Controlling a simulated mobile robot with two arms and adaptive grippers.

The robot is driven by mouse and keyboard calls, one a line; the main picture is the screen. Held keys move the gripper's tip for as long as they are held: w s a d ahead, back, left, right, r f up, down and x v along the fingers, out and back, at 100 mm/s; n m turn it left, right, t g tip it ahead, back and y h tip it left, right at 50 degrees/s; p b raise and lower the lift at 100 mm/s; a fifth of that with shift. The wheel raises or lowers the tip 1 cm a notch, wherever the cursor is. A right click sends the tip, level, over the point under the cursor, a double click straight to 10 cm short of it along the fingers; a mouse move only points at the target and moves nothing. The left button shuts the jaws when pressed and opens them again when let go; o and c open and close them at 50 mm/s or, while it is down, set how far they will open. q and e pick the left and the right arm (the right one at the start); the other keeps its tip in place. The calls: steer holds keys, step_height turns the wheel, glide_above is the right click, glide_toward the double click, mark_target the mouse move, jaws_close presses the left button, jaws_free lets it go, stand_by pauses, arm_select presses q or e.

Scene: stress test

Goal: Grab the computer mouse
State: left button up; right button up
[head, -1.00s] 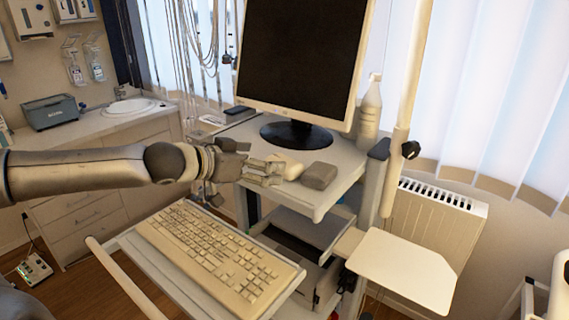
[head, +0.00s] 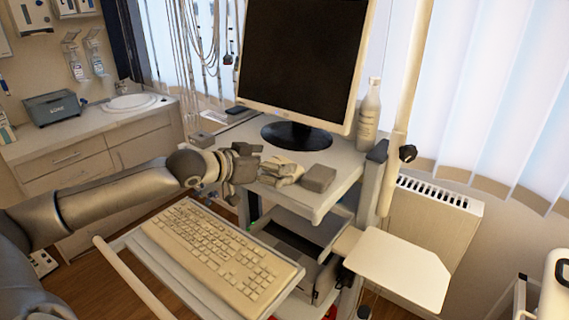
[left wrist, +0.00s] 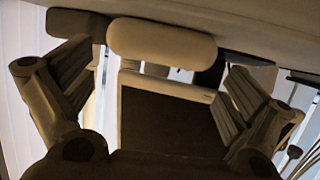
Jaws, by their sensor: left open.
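The computer mouse (left wrist: 160,43) is a beige rounded shape in the left wrist view, near the top between my open fingers. It lies on the grey shelf (head: 318,206) below the monitor. In the head view my left gripper (head: 281,172) is at the mouse and hides most of it. The gripper is open, with one finger on each side of the mouse in the left wrist view (left wrist: 160,66) and gaps visible beside it. I cannot tell if a finger touches it. My right gripper is not in view.
A grey block (head: 318,178) lies just right of the mouse. The monitor (head: 302,60) stands behind on a round dark base (head: 297,136). A white bottle (head: 369,115) is at the back right. A beige keyboard (head: 222,257) lies on a lower tray in front.

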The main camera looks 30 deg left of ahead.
arm_select(q)
steer(key=shift+p+x, duration=0.3)
steer(key=shift+x, duration=0.55)
steer(key=shift+d, duration=0.1)
steer(key=shift+c, duration=0.9)
steer(key=c, duration=0.6)
steer(key=shift+r, duration=0.1)
